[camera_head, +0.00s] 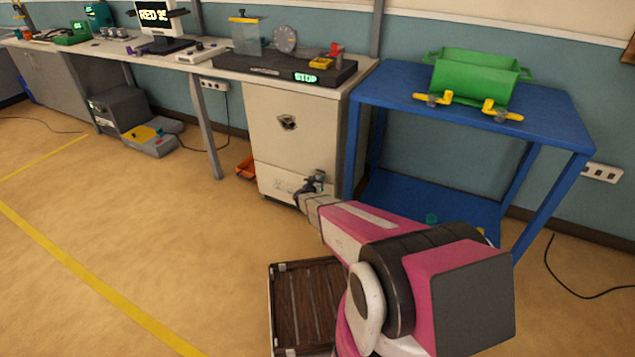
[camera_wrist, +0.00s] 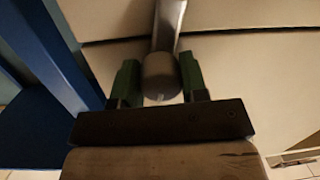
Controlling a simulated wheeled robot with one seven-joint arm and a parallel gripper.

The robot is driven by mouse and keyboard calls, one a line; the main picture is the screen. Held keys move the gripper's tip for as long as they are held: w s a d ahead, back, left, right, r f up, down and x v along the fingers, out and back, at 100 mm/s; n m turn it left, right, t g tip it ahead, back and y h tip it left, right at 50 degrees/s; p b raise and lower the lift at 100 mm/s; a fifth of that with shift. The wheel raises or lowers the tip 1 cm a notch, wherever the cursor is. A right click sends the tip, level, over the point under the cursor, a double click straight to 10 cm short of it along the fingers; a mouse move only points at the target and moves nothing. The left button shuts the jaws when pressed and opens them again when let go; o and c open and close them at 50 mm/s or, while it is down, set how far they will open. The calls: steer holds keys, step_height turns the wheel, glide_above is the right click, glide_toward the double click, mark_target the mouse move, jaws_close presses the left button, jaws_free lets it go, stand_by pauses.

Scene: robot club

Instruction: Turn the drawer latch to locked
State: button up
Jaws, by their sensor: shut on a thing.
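A beige drawer cabinet (camera_head: 285,155) stands under the right end of the bench. My gripper (camera_head: 316,184) is at the lower right of its front and hides what it holds in the head view. In the wrist view, the green fingers of my gripper (camera_wrist: 160,82) are shut on a grey latch handle (camera_wrist: 161,70), one finger on each side of its round end. A metal bar runs up from that end across the cabinet front (camera_wrist: 225,50). I cannot tell the latch's locked position from its markings. A dark metal fitting (camera_head: 288,122) sits higher on the cabinet.
A blue table (camera_head: 560,130) stands close to the right of the cabinet, with a green bin (camera_head: 478,75) and yellow clamps on top. Its blue frame (camera_wrist: 45,50) is near my gripper on the left in the wrist view. Open floor (camera_head: 150,230) lies to the left.

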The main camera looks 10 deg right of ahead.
steer(key=shift+o, duration=0.4)
steer(key=shift+f+n+g+h, duration=0.1)
steer(key=shift+n+g+h, duration=0.2)
steer(key=shift+n, duration=1.6)
steer(key=shift+s, duration=0.1)
steer(key=o, duration=0.8)
steer(key=shift+o, duration=0.2)
steer(key=shift+s+a, duration=0.3)
steer(key=shift+s, duration=0.1)
steer(key=v, duration=0.9)
steer(key=shift+s+a, duration=0.2)
steer(key=shift+s, duration=0.1)
